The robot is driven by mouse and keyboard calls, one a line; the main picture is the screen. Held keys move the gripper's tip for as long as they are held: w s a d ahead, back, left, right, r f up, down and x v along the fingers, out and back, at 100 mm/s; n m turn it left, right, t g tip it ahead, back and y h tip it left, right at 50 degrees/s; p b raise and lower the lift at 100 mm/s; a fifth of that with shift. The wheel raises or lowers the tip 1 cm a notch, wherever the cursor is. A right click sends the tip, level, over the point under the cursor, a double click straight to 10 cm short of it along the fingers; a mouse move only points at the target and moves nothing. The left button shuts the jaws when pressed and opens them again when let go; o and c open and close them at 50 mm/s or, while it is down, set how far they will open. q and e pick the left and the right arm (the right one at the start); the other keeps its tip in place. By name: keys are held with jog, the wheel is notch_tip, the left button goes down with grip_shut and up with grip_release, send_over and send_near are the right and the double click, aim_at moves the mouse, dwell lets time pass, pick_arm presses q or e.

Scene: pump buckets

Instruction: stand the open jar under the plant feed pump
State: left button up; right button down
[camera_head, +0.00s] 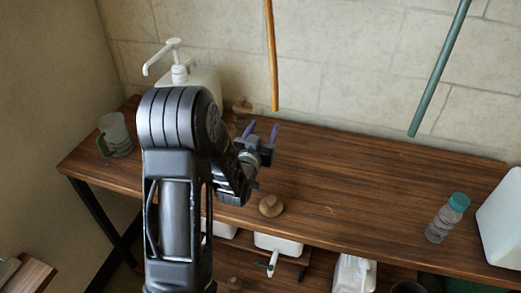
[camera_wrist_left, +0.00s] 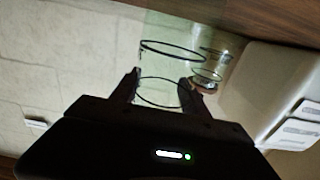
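My left gripper (camera_head: 262,131) is above the back of the table, right of a white pump container (camera_head: 205,80) with a nozzle (camera_head: 158,58) pointing left. In the left wrist view the fingers (camera_wrist_left: 158,92) stand on either side of a clear open jar (camera_wrist_left: 172,58), whose thin dark rims span the gap; I take it as gripped. The glass barely shows in the head view. The white container (camera_wrist_left: 275,90) is beside it in the wrist view, its labels unreadable. A round brown stopper (camera_head: 270,206) lies on the table. My right gripper is not in view.
A brown-topped jar (camera_head: 242,107) stands close behind my gripper. A clear jug (camera_head: 115,136) with a green handle is at the left; a teal-capped bottle (camera_head: 447,218) and a white container (camera_head: 502,222) are at the right. Orange (camera_head: 271,55) and green (camera_head: 440,68) tubes hang down. The table's middle (camera_head: 355,190) is clear.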

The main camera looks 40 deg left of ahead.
pick_arm(q)
grip_shut()
dwell(0.3)
dwell(0.3)
